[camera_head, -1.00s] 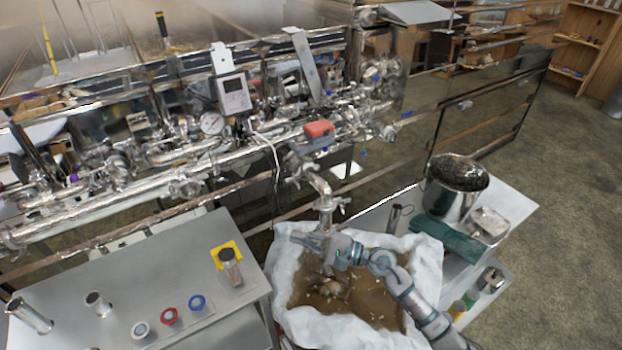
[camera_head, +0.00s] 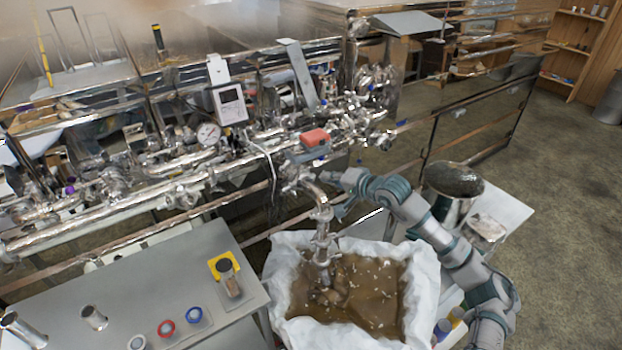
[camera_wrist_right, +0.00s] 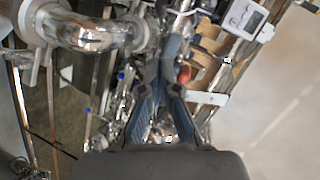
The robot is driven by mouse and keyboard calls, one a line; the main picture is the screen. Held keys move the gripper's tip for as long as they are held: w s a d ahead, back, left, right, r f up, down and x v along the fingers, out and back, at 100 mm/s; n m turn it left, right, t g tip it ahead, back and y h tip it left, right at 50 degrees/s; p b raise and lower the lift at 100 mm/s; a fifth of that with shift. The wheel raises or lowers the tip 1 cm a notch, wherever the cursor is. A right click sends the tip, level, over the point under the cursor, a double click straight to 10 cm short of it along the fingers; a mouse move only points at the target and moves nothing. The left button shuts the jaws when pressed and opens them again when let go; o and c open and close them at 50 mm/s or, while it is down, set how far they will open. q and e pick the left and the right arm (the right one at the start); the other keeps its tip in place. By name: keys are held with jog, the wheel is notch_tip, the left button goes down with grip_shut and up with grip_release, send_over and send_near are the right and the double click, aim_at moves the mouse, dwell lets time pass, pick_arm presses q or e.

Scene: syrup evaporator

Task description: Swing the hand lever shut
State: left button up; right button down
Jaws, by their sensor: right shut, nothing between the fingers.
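A red grip (camera_head: 314,137), which may be the hand lever, sits on a grey body on the pipework above the bent outlet pipe (camera_head: 318,195). I cannot tell for sure which part is the lever. My right gripper (camera_head: 334,178) is beside the top of the outlet pipe, a little below and right of the red grip. In the wrist view its fingers (camera_wrist_right: 170,48) are shut and empty, and a piece of red (camera_wrist_right: 184,75) shows just right of them. Whether they touch anything is unclear. My left gripper is out of view.
A cloth-lined tub (camera_head: 282,290) of brown liquid stands below the outlet pipe. A metal pot (camera_head: 448,208) is behind my right forearm. A grey table (camera_head: 170,275) with small cups is at left. Pipes and a gauge (camera_head: 208,133) crowd the back.

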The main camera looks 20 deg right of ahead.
aim_at(298, 172)
jog(key=w+a+f, duration=0.1)
jog(key=w+a+p, duration=0.1)
jog(key=a, duration=0.1)
jog(key=shift+w+f, duration=0.35)
jog(key=shift+w, duration=0.05)
jog(key=shift+w+a+f, duration=0.2)
jog(key=shift+a+f, duration=0.2)
jog(key=shift+a, duration=0.25)
